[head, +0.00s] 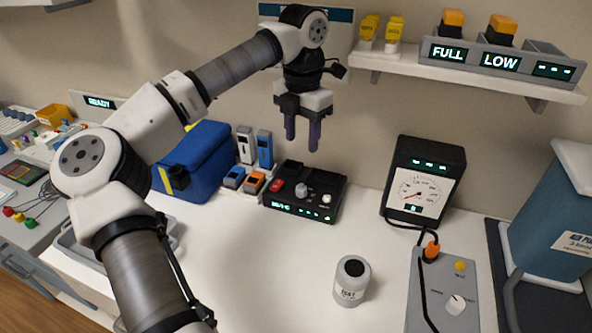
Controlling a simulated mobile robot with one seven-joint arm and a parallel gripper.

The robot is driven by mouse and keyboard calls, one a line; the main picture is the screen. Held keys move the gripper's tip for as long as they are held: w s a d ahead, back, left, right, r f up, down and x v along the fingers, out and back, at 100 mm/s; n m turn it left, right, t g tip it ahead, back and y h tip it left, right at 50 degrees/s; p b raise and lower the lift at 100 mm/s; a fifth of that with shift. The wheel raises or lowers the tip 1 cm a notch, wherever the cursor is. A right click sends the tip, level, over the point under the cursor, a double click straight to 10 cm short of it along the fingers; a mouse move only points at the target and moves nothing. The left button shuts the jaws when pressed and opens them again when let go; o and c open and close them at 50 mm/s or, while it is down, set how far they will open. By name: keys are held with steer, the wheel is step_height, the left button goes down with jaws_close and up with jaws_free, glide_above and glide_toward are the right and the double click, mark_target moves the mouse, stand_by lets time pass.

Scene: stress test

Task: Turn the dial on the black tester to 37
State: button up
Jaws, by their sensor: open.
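A low black box (317,210) with a red switch (275,187), a pale grey dial (302,188), a white round button and lit green readouts sits against the back wall. Its readouts are too small to read. A black meter (431,150) with a white needle gauge stands to its right, cabled to a grey panel (425,300) with a white knob (455,304). I cannot tell for sure which black device is the tester. My gripper (302,144) is open and empty, fingers pointing down, above the low black box and apart from it.
A blue cooler bag (205,160) and small blue and orange devices (255,182) stand left of the box. A labelled bottle (352,280) stands in front. The white counter between is mostly clear.

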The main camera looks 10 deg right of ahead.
mark_target(301, 187)
step_height(301, 187, down, 13)
steer(key=p, duration=0.3)
steer(key=shift+s+f, duration=0.15)
steer(key=shift+f, duration=0.05)
steer(key=c, duration=1)
